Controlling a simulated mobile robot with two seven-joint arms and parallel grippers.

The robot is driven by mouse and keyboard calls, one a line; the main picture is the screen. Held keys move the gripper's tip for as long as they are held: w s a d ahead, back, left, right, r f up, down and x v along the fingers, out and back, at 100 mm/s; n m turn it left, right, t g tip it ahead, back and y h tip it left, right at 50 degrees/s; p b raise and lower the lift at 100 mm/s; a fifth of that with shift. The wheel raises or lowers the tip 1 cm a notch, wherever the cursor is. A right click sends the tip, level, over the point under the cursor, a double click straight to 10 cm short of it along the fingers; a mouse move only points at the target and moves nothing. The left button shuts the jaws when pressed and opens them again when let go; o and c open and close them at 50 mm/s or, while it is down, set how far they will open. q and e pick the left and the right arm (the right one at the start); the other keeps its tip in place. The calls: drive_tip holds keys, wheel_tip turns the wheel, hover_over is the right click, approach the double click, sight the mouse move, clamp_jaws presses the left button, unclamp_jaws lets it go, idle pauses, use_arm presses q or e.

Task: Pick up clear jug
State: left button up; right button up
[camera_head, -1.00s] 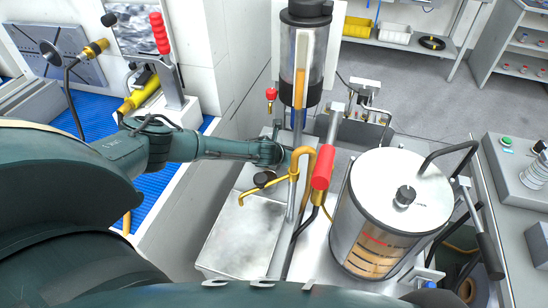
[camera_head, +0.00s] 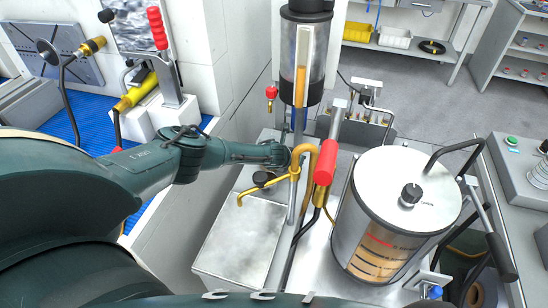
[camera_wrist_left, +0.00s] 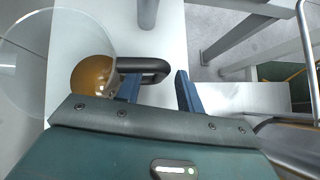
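In the left wrist view a clear round vessel (camera_wrist_left: 38,70), which looks like the clear jug, stands at the left, partly cut off by the picture edge. An amber rounded part (camera_wrist_left: 92,76) and a dark handle (camera_wrist_left: 150,66) show at its right side. My left gripper (camera_wrist_left: 158,90) is open, with its blue fingers apart at the handle; I cannot tell whether they touch it. In the head view my left arm reaches to the yellow pipe, and its fingertips and this vessel are hidden. My right gripper is not in view.
A yellow pipe (camera_head: 310,150) and a red-handled lever (camera_head: 326,162) stand close to my left wrist. A large clear tank with a pale lid (camera_head: 402,185) stands to the right. A flat metal box (camera_head: 240,240) lies in front. A wall borders the left.

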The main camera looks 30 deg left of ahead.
use_arm(q)
clamp_jaws()
idle(0.6)
